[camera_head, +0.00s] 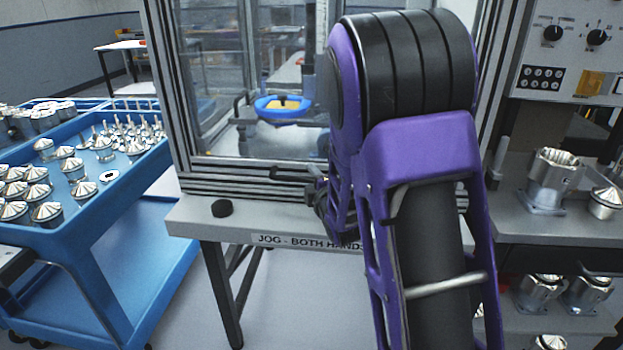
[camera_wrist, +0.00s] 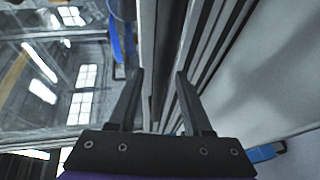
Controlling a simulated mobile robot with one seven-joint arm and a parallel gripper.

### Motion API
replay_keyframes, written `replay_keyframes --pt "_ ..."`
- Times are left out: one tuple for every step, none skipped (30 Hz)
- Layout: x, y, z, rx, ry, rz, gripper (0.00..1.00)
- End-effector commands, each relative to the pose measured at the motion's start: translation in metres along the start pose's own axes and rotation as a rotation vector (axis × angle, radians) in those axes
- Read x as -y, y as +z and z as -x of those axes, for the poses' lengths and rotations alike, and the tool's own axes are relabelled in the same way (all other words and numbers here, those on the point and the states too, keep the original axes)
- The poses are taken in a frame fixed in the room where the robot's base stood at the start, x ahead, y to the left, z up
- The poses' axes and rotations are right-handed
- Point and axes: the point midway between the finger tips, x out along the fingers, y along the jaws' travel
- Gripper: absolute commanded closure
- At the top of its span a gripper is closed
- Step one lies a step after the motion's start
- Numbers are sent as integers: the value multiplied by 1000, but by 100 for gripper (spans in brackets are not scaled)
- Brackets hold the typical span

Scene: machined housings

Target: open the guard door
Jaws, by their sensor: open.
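The guard door is a clear panel (camera_head: 215,70) in a grey metal frame, standing upright above the bench in the head view. It looks shut. In the wrist view its glass (camera_wrist: 60,70), with window reflections, fills the left side. My gripper (camera_wrist: 160,73) is open, its two dark fingers beside the glass. Long grey and dark frame rails (camera_wrist: 160,50) run between and past the fingertips; I cannot tell whether they touch. In the head view my purple and black arm hides most of the gripper, low at the door's frame. I cannot make out a door handle for certain.
Behind the glass is a blue round fixture (camera_head: 283,106). The bench edge (camera_head: 195,222) carries a black knob (camera_head: 222,208). A blue cart (camera_head: 110,210) with machined parts stands left. A control panel (camera_head: 575,50) and metal housings (camera_head: 552,178) are at right.

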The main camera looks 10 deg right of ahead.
Motion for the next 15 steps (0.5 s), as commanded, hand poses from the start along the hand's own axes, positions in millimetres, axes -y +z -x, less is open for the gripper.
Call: replay_keyframes --pt "0 0 0 0 0 0 50" --pt "0 0 0 0 0 0 50" --pt "0 0 0 0 0 0 56" --pt "0 0 0 0 0 0 61" --pt "0 0 0 0 0 0 67" --pt "0 0 0 0 0 0 74" --pt "0 0 0 0 0 0 79" --pt "0 0 0 0 0 0 85" --pt "0 0 0 0 0 0 92" --pt "0 0 0 0 0 0 97" --pt "0 0 0 0 0 0 100" --pt "0 0 0 0 0 0 100" --pt "0 0 0 0 0 0 100" --pt "0 0 0 0 0 0 100" --pt "0 0 0 0 0 0 100"
